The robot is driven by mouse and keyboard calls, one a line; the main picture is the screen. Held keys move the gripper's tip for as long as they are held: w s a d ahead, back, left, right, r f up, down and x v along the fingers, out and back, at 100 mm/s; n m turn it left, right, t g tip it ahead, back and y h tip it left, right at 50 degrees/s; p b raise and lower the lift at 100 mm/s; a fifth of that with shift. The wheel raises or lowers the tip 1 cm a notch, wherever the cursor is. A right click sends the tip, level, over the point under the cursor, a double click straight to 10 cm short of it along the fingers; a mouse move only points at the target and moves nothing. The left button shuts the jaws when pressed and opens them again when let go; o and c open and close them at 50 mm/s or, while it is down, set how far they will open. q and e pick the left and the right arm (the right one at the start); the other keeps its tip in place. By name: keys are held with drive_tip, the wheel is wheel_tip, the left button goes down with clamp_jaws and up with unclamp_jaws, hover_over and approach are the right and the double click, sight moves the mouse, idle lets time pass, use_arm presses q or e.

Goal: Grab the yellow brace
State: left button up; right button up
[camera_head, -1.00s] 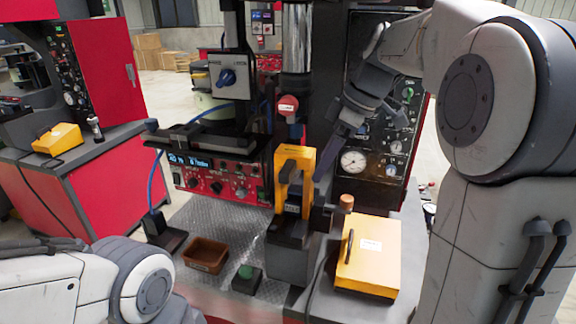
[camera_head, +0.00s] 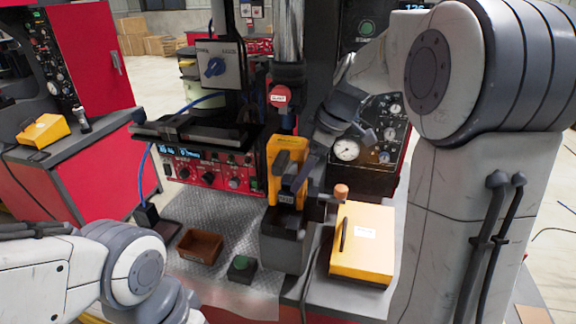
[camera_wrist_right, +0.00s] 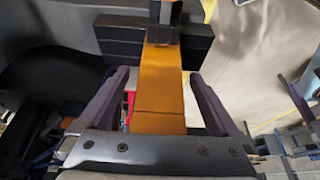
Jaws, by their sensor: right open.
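The yellow brace (camera_head: 279,152) stands upright in a grey block-shaped holder (camera_head: 283,248) on the machine's bench. My right gripper (camera_head: 297,177) is at the brace, with a dark finger across its right side. In the right wrist view, the brace (camera_wrist_right: 160,88) runs between the two fingers of my right gripper (camera_wrist_right: 159,76), which are apart, with a visible gap on each side. My left arm shows at the lower left of the head view, but its gripper does not.
A yellow box (camera_head: 362,243) with a handle lies right of the holder. A brown tray (camera_head: 200,247) and a green button box (camera_head: 242,268) sit to its left. A gauge panel (camera_head: 347,151) stands behind my right arm.

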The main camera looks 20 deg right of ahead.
clamp_jaws()
drive_tip(key=shift+r, duration=0.1)
